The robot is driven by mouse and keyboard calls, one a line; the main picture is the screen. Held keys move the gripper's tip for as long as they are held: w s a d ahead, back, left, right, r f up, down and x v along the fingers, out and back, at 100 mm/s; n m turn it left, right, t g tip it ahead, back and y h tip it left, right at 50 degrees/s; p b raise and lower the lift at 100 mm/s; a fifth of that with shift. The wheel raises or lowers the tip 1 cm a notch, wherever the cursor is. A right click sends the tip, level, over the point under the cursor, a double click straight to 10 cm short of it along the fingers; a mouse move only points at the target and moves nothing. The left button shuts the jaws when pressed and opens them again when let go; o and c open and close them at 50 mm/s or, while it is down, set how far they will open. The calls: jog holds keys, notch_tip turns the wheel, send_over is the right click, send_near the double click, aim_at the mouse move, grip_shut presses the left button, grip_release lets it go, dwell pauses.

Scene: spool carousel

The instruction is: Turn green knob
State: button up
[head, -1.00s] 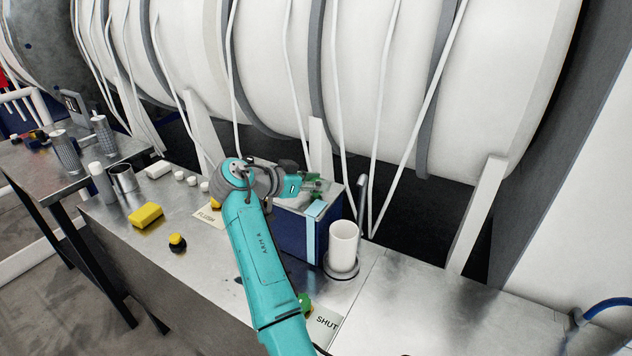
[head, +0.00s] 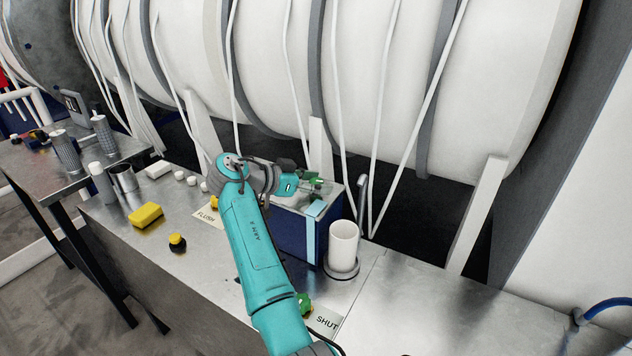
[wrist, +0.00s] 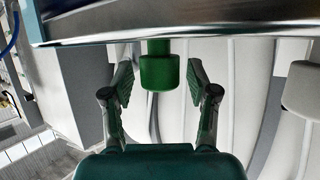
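The green knob (wrist: 160,70) is a short cylinder on a narrower green stem at the metal-edged surface (wrist: 90,20) along the top of the wrist view. My gripper (wrist: 159,82) is open, with one finger on each side of the knob and a visible gap on both sides. In the head view my gripper (head: 316,184) is over the top of the blue box (head: 292,232), where small green patches show among the fingers. The knob is mostly hidden there. Another green piece (head: 304,303) sits by the SHUT label (head: 327,321), partly behind my arm.
A white cup (head: 343,242) stands right of the box, with a grey upright tool behind it. A yellow block (head: 146,215), a yellow-black knob (head: 177,242) and a FLUSH label (head: 207,217) lie left. The bench right of the SHUT label is clear.

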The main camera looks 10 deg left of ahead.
jog(key=shift+r, duration=0.1)
jog(key=v, duration=1.2)
